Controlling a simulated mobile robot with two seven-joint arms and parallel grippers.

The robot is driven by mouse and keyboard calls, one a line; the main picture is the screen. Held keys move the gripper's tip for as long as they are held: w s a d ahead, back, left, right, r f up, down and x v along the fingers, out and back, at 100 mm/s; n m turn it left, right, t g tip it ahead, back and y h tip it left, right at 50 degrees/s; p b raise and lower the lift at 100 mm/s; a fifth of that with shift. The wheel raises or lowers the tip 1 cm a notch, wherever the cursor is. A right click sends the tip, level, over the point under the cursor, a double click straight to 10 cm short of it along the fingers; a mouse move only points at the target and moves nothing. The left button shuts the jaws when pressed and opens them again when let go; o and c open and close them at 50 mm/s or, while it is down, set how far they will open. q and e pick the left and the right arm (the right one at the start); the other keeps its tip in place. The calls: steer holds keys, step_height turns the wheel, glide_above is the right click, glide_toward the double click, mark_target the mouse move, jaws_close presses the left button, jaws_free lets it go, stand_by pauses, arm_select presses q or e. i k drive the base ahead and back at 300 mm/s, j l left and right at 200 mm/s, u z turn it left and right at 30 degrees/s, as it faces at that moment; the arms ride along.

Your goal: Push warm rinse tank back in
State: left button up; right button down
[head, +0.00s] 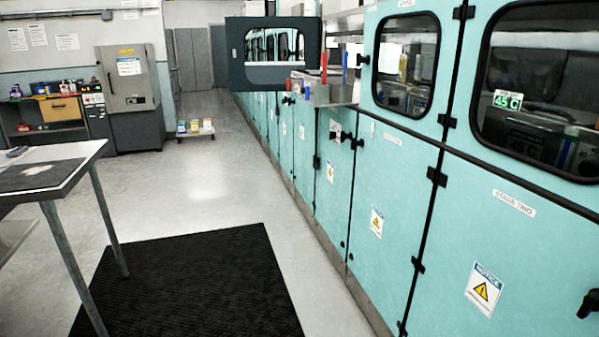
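A grey metal tank or tray (335,94) juts out of the teal cabinet row at upper centre, beyond the nearest panels. A red upright piece (323,68) and blue pieces stand at its outer edge. No readable label marks it as the warm rinse tank. The nearer cabinet panels hide its inner part. A dark-framed door with a window (237,57) stands swung open to the left of it, out over the aisle. Neither of my grippers shows in the head view.
Teal cabinets (395,200) line the right side, with black latches and a "STAGE TWO" label (513,203). A black mat (190,285) lies on the floor. A table (88,152) stands at left. The grey aisle floor (205,180) is clear beyond the mat.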

mark_target(333, 94)
steer(key=i+u, duration=0.25)
steer(key=i, duration=0.3)
steer(key=i+u, duration=0.25)
steer(key=i, duration=0.3)
steer(key=i+l+u, duration=0.1)
steer(key=i+u, duration=0.15)
steer(key=i, duration=0.95)
